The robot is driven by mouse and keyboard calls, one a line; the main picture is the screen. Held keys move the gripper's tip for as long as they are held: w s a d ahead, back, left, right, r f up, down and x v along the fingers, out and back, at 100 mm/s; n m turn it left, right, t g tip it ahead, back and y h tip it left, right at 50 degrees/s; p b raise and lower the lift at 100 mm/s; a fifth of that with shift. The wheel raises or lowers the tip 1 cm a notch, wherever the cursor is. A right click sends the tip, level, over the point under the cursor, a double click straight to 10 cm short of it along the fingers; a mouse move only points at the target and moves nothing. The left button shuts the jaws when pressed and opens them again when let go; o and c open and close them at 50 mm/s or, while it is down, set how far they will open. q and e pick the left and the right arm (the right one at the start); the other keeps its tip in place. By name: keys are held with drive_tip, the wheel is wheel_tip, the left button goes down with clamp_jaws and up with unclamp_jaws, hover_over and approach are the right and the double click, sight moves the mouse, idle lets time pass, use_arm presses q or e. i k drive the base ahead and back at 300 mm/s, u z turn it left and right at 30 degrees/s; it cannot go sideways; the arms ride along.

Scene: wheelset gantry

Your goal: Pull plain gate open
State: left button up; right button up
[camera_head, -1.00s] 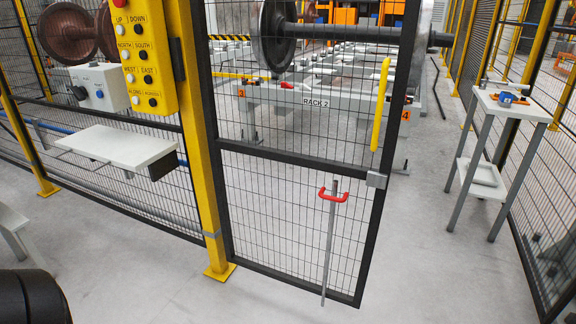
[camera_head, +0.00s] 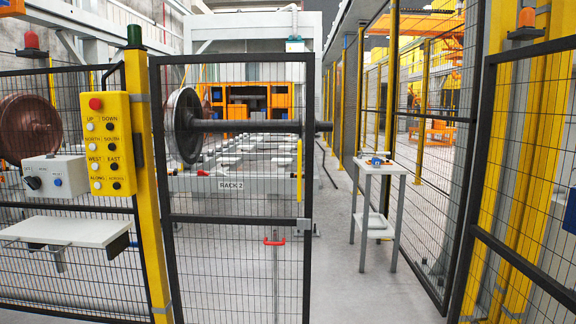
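A black-framed mesh gate (camera_head: 240,219) stands beside a yellow post (camera_head: 149,190) in the middle of the head view. A yellow upright handle (camera_head: 299,160) is near its right edge, with a small grey latch block (camera_head: 303,226) below. A red handle (camera_head: 274,241) on a thin vertical rod shows low in front of the mesh or on it. A gap of floor lies to the right of the gate's right edge, so that edge looks apart from the fence on the right (camera_head: 474,120). Neither of my grippers is in view.
A yellow button panel (camera_head: 108,145), a grey control box (camera_head: 56,177) and a white shelf (camera_head: 75,231) are left of the gate. A small table (camera_head: 384,168) with a blue and orange item stands right. A wheelset (camera_head: 188,125) and RACK 2 (camera_head: 231,185) are behind the mesh.

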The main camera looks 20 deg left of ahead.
sight(305, 222)
drive_tip(key=u, duration=0.75)
drive_tip(key=i, duration=0.6)
drive_tip(key=u, duration=0.8)
drive_tip(key=i, duration=1.05)
drive_tip(key=z, duration=1.05)
drive_tip(key=i, duration=0.6)
drive_tip(key=z, duration=0.65)
